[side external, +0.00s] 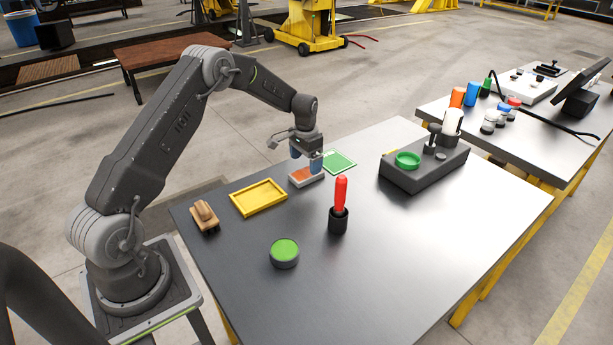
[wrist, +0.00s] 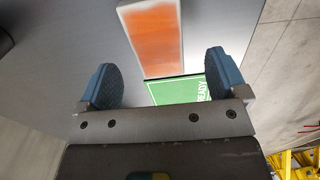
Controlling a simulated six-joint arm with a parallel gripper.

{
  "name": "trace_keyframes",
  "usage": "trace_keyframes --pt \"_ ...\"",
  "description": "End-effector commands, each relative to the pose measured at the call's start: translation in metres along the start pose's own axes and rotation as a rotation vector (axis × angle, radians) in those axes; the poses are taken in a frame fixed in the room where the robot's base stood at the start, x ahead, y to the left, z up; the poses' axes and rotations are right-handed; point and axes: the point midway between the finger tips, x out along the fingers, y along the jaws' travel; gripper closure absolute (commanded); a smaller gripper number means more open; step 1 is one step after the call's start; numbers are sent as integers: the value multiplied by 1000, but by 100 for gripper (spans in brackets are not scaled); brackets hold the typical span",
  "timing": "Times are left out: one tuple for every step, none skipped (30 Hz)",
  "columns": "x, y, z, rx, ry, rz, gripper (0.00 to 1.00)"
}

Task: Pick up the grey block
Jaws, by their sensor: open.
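The grey block (side external: 301,183) lies on the dark table, with an orange top face. In the wrist view the grey block (wrist: 155,38) shows its orange top and pale grey edges, running from the top edge down to between the fingers. My gripper (side external: 308,165) points down over the block, its blue fingers hiding part of it. In the wrist view my gripper (wrist: 163,80) is open, one finger on each side of the block's near end, with gaps to both. I cannot tell whether the fingertips are above the block's top or beside it.
A green "READY" card (side external: 340,162) lies just beyond the block. A yellow tray (side external: 258,197), a wooden-handled brush (side external: 204,215), a red-handled tool in a black holder (side external: 339,205) and a green-topped round tin (side external: 284,253) stand nearby. A dark fixture (side external: 425,170) stands right.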

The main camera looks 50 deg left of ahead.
Motion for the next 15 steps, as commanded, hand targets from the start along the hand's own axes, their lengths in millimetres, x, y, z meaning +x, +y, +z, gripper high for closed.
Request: trace_keyframes --pt "10 2 0 1 -5 2 8" --pt "14 2 0 1 -5 2 8" --pt "20 3 0 1 -4 2 8" --pt "25 4 0 1 -4 2 8" --pt "29 3 0 0 -4 2 8" --pt "33 3 0 0 -3 1 8" --pt "36 3 0 0 -2 1 8" --pt "38 3 -1 0 -2 1 8" --pt "40 3 -1 0 -1 0 8" --pt "41 3 -1 0 -1 0 8" --pt "42 3 -1 0 -1 0 8" --pt "42 3 -1 0 0 0 8" --pt "42 3 -1 0 0 0 8" --pt "42 3 -1 0 0 0 8" --pt "42 3 -1 0 0 0 8"
